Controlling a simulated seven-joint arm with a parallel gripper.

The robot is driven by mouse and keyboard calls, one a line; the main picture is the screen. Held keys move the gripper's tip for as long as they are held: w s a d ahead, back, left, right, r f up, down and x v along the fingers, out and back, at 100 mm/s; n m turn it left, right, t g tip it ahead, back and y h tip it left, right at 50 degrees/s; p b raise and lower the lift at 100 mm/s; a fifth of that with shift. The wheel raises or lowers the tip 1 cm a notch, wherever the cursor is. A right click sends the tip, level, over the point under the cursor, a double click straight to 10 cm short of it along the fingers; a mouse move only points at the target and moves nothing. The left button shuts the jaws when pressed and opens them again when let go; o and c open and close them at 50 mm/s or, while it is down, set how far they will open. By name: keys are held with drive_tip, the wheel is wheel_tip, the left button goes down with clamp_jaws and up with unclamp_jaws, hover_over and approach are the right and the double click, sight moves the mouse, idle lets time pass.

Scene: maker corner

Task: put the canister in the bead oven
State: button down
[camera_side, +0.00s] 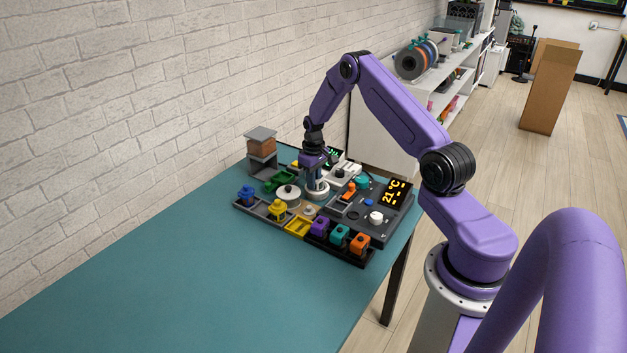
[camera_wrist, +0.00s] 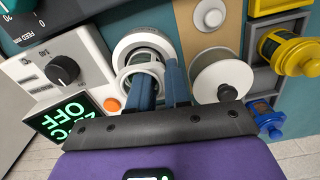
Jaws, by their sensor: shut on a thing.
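My gripper (camera_side: 316,179) points down at the middle of the crowded station and is shut. In the wrist view its two blue fingers (camera_wrist: 160,82) close on the canister (camera_wrist: 141,62), a pale round thing with a dark band, mostly hidden by them. The canister is at the round white collar (camera_wrist: 128,41), and I cannot tell how deep it sits. The white bead oven panel (camera_wrist: 38,72), with a black knob, an orange button and a green "OFF" display, is just left of the collar. The oven's white body (camera_side: 346,171) also shows in the side view.
Yellow (camera_side: 278,208) and blue (camera_side: 246,193) canister-like pieces stand in grey trays. The teal table (camera_side: 180,285) is clear in front.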

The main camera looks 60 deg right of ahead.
drive_tip(key=shift+f, duration=0.5)
drive_tip(key=c, duration=1)
unclamp_jaws()
drive_tip(key=shift+r, duration=3.5)
